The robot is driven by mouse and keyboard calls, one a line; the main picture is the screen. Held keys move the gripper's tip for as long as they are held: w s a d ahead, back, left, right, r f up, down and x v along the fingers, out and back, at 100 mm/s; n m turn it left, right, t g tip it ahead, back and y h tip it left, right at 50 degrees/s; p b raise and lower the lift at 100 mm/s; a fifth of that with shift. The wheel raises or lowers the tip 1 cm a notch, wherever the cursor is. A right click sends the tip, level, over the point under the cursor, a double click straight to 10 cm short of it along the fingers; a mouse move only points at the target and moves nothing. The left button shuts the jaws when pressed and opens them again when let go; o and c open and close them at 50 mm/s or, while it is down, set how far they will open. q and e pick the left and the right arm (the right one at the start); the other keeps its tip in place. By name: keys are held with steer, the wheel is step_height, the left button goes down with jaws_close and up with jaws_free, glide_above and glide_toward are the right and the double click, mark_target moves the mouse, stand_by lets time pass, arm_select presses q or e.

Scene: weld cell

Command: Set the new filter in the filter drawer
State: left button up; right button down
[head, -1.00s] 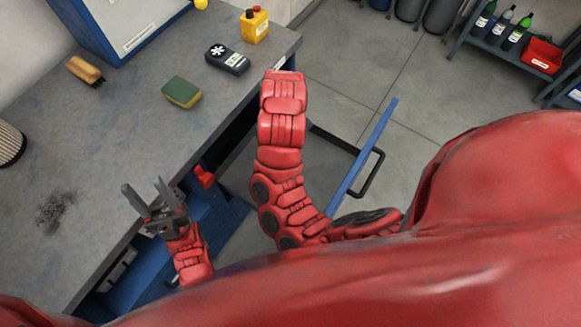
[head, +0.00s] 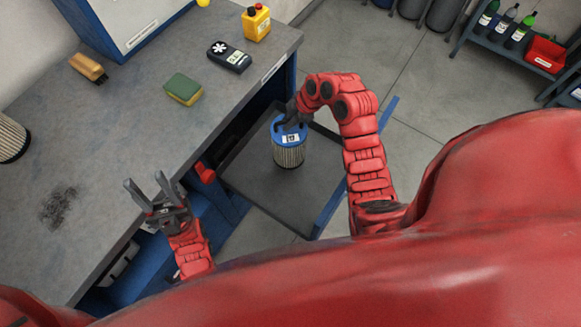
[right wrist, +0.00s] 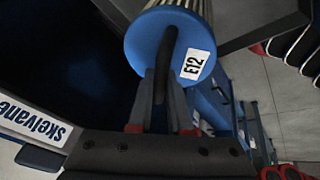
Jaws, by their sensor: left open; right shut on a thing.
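The new filter (head: 289,154) is a pleated cylinder with a blue cap, a black handle and a white label. In the right wrist view the label on the filter (right wrist: 143,48) reads E12. My right gripper (head: 292,118) is shut on the black handle at the cap. The filter is upright over the open filter drawer (head: 262,196), a dark tray with a blue front. I cannot tell whether its base touches the drawer floor. My left gripper (head: 146,180) is open and empty over the bench's front edge.
Another pleated filter (head: 12,140) stands on the bench (head: 120,130) at the left edge. The bench also holds a brush (head: 88,67), a sponge (head: 183,89), a dark meter (head: 228,56) and a yellow bottle (head: 256,22). A shelf with bottles (head: 510,35) stands at upper right.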

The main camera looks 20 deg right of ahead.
steer(key=shift+s+d, duration=0.1)
steer(key=shift+s, duration=0.05)
steer(key=shift+f+p, duration=0.35)
steer(key=shift+f, duration=0.05)
step_height(320, 180, down, 9)
steer(key=p, duration=0.2)
steer(key=shift+p, duration=0.3)
steer(key=shift+f, duration=0.1)
steer(key=c, duration=1.3)
jaws_free()
steer(key=o, duration=0.5)
steer(key=shift+s, duration=0.1)
steer(key=shift+c, duration=0.2)
